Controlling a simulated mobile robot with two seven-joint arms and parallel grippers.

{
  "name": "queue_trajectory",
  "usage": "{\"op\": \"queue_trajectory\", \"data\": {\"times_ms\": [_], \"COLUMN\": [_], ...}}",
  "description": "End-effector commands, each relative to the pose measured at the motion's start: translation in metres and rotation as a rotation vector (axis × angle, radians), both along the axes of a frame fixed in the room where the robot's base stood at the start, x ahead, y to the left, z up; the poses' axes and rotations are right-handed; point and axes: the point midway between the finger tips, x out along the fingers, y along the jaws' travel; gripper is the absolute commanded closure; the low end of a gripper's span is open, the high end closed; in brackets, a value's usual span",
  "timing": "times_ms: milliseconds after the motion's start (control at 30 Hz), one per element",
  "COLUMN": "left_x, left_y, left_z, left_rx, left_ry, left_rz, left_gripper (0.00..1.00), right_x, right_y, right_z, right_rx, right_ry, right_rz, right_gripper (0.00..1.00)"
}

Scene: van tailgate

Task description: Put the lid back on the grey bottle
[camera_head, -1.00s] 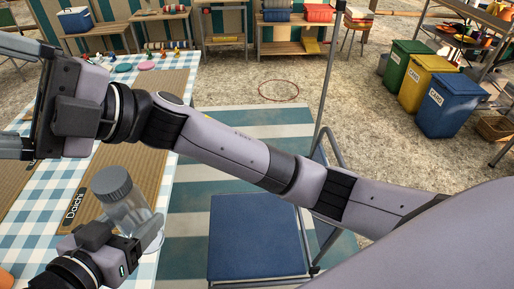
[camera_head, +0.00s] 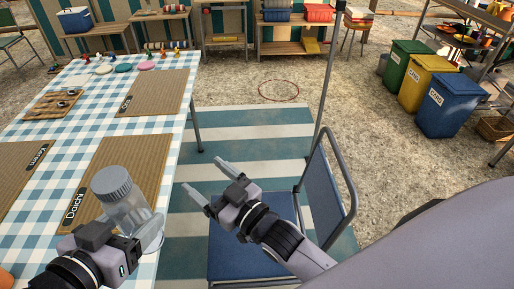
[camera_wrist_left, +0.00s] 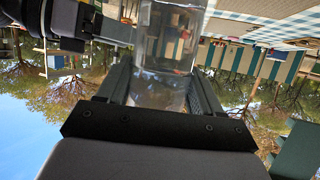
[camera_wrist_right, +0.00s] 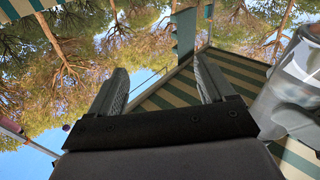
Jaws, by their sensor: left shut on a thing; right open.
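The bottle (camera_head: 125,212) is clear and greyish and leans slightly in the head view. A grey ribbed lid (camera_head: 111,182) sits on its top; I cannot tell how tightly. My left gripper (camera_head: 142,238) is shut on the bottle's lower part, above the table's right edge. The bottle's clear wall (camera_wrist_left: 168,50) fills the space between the fingers in the left wrist view. My right gripper (camera_head: 204,178) is open and empty, to the right of the bottle and apart from it. The bottle also shows at the right edge of the right wrist view (camera_wrist_right: 292,85).
The table (camera_head: 95,135) has a checked cloth and brown placemats, one labelled Daichi (camera_head: 135,158). A board with round pieces (camera_head: 53,103) lies at its far left. A blue folding chair (camera_head: 327,195) stands right of the table, below my right gripper. Striped mat floor (camera_head: 250,130) lies beyond.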

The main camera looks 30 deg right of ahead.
Motion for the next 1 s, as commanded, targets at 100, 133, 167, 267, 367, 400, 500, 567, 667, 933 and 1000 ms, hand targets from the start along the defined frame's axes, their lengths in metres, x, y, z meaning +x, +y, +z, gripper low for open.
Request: {"op": "queue_trajectory", "data": {"times_ms": [100,133,167,267,367,400,500,567,667,933,1000], "left_x": [0.000,0.000,0.000,0.000,0.000,0.000,0.000,0.000,0.000,0.000,0.000], "left_y": [0.000,0.000,0.000,0.000,0.000,0.000,0.000,0.000,0.000,0.000,0.000], "left_z": [0.001,0.001,0.001,0.001,0.001,0.001,0.001,0.001,0.001,0.001,0.001], "left_rx": [-0.002,-0.002,-0.002,-0.002,-0.002,-0.002,-0.002,-0.002,-0.002,-0.002,-0.002], "left_ry": [-0.002,-0.002,-0.002,-0.002,-0.002,-0.002,-0.002,-0.002,-0.002,-0.002,-0.002], "left_rz": [0.000,0.000,0.000,0.000,0.000,0.000,0.000,0.000,0.000,0.000,0.000], "left_gripper": [1.00,1.00,1.00,1.00,1.00,1.00,1.00,1.00,1.00,1.00,1.00], "right_x": [-0.027,-0.034,-0.043,-0.072,-0.103,-0.115,-0.139,-0.150,-0.162,-0.166,-0.166], "right_y": [-0.026,-0.032,-0.039,-0.059,-0.077,-0.084,-0.096,-0.101,-0.107,-0.109,-0.109], "right_z": [-0.054,-0.067,-0.080,-0.118,-0.149,-0.159,-0.178,-0.186,-0.194,-0.197,-0.197], "right_rx": [-0.029,-0.037,-0.044,-0.073,-0.100,-0.111,-0.131,-0.140,-0.149,-0.154,-0.154], "right_ry": [0.172,0.216,0.257,0.393,0.515,0.558,0.641,0.678,0.717,0.732,0.731], "right_rz": [-0.058,-0.073,-0.085,-0.124,-0.157,-0.166,-0.186,-0.193,-0.201,-0.204,-0.204], "right_gripper": [0.18,0.18,0.18,0.18,0.18,0.18,0.18,0.18,0.18,0.18,0.18]}}
